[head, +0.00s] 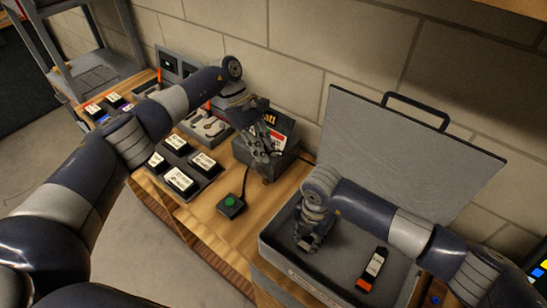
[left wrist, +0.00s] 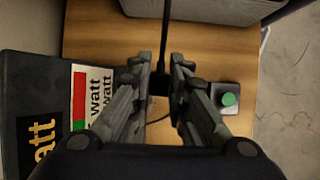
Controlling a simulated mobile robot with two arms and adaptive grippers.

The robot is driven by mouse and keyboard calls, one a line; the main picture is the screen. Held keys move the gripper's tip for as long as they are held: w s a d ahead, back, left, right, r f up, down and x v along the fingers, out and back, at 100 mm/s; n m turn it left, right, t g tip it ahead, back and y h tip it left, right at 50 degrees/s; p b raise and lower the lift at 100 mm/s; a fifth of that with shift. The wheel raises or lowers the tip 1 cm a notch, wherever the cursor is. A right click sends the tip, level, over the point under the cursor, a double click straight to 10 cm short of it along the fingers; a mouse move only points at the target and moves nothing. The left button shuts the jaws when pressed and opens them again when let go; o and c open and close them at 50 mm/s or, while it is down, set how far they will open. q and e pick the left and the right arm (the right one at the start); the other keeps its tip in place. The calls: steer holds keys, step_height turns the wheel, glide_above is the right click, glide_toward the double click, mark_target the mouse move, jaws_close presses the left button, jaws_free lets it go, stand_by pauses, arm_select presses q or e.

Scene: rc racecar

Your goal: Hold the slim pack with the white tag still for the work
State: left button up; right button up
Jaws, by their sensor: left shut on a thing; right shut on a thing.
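A slim black pack with a white tag and an orange-red end (head: 374,266) lies in the open grey case at the right. My right gripper (head: 306,246) is down inside the case, left of this pack and apart from it. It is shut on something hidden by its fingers. My left gripper (head: 265,172) is beside the dark charger box with the "watt" label (head: 270,132). In the left wrist view, its fingers (left wrist: 160,82) are closed on a small black plug-like piece with a black lead (left wrist: 163,30) running from it.
The case (head: 285,276) has its lid (head: 400,145) raised against the block wall. A small box with a green button (head: 231,204) sits on the wooden bench. A dark tray (head: 198,190) of white-labelled packs and more gear stand to the left.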

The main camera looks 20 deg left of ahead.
stand_by(0.4)
steer(key=o, duration=1.2)
step_height(320, 180, up, 12)
